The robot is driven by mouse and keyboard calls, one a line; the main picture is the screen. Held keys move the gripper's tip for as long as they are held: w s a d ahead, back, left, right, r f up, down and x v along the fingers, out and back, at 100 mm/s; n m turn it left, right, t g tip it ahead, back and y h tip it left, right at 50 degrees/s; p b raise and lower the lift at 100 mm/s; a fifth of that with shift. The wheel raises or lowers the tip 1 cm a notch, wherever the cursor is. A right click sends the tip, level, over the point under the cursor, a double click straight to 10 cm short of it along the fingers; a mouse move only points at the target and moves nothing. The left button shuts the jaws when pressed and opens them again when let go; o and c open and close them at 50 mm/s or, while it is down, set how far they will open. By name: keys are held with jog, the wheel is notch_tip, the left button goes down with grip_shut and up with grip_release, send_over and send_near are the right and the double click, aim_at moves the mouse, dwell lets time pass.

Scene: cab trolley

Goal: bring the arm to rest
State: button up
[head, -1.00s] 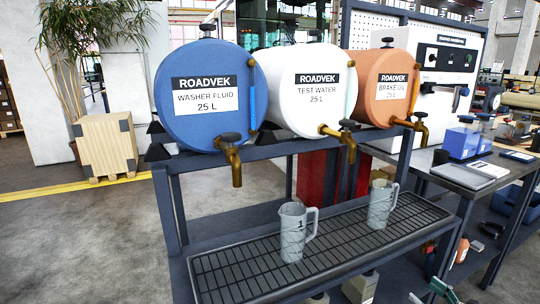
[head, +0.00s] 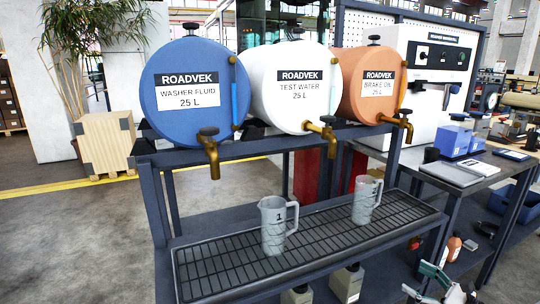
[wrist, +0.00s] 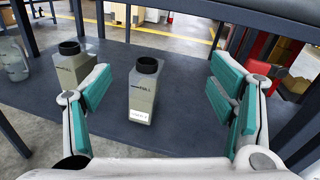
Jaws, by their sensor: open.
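My gripper (wrist: 160,98) is open and empty in the wrist view, its teal finger pads wide apart. A grey bottle with a black cap (wrist: 143,92) stands upright between and beyond the fingers, on the dark lower shelf (wrist: 185,125). A second capped bottle (wrist: 75,68) stands to its left, partly behind the left finger. In the head view my gripper (head: 440,285) shows only in part at the bottom right edge, below the grate level.
Three drums, blue (head: 160,95), white (head: 262,95) and orange (head: 345,90), lie on the rack above the drip grate (head: 200,275). Two measuring jugs (head: 272,228) (head: 364,203) stand on the grate. A workbench (head: 455,175) is at the right. Rack posts flank my gripper.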

jog(key=s+a+r+n+g+y+b, duration=0.2)
jog(key=a+r+n+g, duration=0.45)
jog(key=a, duration=0.35)
jog(key=s+a+r+n+g+y+b, duration=0.1)
jog(key=s+a+r+n+g, duration=0.3)
jog(key=a+r+n, duration=0.55)
jog(key=s+a+r+n+g+h+b, duration=0.3)
jog(key=s+a+r+n+g+h, duration=0.15)
jog(key=s+a, duration=0.6)
jog(key=s+d+f+n+h+b, duration=0.15)
jog(key=s+n+h, duration=0.25)
jog(key=s, duration=0.6)
jog(key=s+d+f+n+h+b, duration=0.15)
jog(key=s+n+h, duration=0.25)
jog(key=s, duration=0.6)
notch_tip(320, 180, up, 26)
jog(key=t+p, duration=0.4)
jog(key=p, duration=1.9)
jog(key=shift+w, duration=0.1)
